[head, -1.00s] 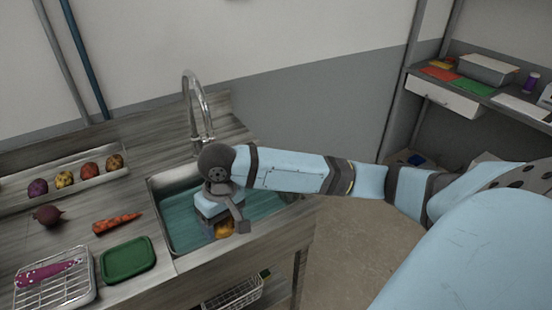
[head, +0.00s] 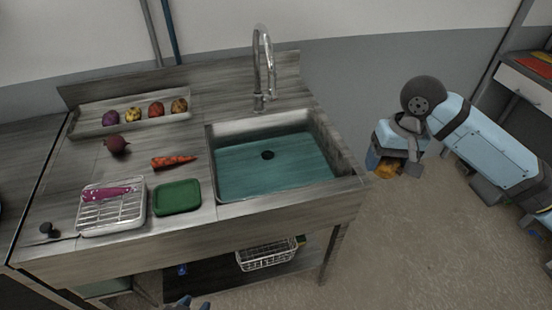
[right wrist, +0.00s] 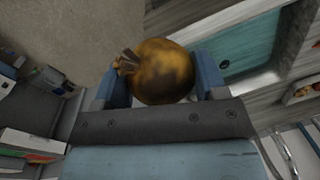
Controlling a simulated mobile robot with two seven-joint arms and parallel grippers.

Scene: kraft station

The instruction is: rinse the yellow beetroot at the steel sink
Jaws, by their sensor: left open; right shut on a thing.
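The yellow beetroot (head: 388,168) is held in my right gripper (head: 385,172), clear of the counter and to the right of the sink. In the right wrist view the beetroot (right wrist: 163,72) sits between the two blue fingers, its stem stub pointing left. The steel sink (head: 222,128) has a teal interior and a dark drain; nothing lies in it. The curved steel tap (head: 262,65) stands behind it, and I see no clear stream. Only the tips of my left gripper (head: 187,303) show at the bottom edge, empty and low in front of the counter.
A long tray (head: 85,128) holds several round vegetables.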

